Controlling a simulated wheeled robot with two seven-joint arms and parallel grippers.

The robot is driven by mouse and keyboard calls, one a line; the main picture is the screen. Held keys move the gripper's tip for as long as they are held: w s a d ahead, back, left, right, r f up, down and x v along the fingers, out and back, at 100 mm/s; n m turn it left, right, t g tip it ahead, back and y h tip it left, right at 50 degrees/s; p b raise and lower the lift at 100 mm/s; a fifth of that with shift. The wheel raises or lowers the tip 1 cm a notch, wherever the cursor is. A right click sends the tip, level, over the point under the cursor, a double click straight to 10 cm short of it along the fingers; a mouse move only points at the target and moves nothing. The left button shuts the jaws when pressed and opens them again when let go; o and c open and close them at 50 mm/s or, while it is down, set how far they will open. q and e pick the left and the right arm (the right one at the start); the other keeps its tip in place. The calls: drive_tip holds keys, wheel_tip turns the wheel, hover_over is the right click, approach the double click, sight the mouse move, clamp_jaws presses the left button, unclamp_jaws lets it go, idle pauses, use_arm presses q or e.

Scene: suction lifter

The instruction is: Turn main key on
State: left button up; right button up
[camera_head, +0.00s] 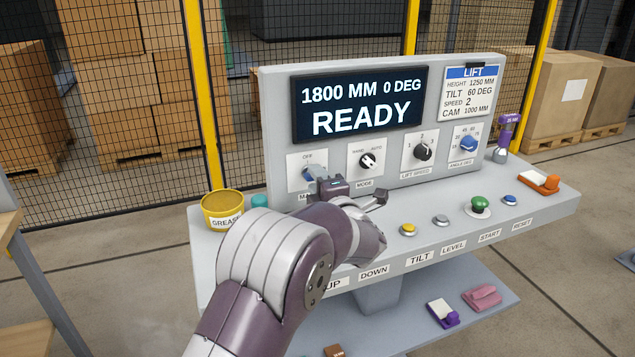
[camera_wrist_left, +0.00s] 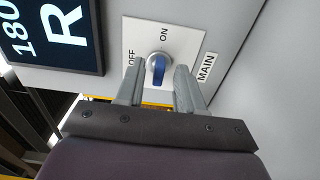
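The main key is a round silver switch with a blue grip (camera_wrist_left: 158,69) on a white plate marked OFF, ON and MAIN. In the head view its blue part (camera_head: 308,174) shows at the panel's left end, partly hidden by my left gripper. My left gripper (camera_wrist_left: 158,85) is open, with one grey finger on each side of the blue grip. Gaps show between the grip and both fingers. I cannot tell which mark the grip points to. My right gripper is not in view.
The panel display (camera_head: 360,104) reads READY. Right of the main key are a mode switch (camera_head: 367,161), a lift speed knob (camera_head: 423,152) and an angle knob (camera_head: 468,144). Push buttons, such as the green one (camera_head: 479,203), line the shelf. A yellow grease tub (camera_head: 222,208) stands left.

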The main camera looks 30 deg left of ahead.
use_arm(q)
drive_tip(key=v, duration=1.2)
drive_tip(key=shift+s+d, duration=0.25)
drive_tip(key=shift+s, duration=0.05)
drive_tip(key=shift+f, duration=0.1)
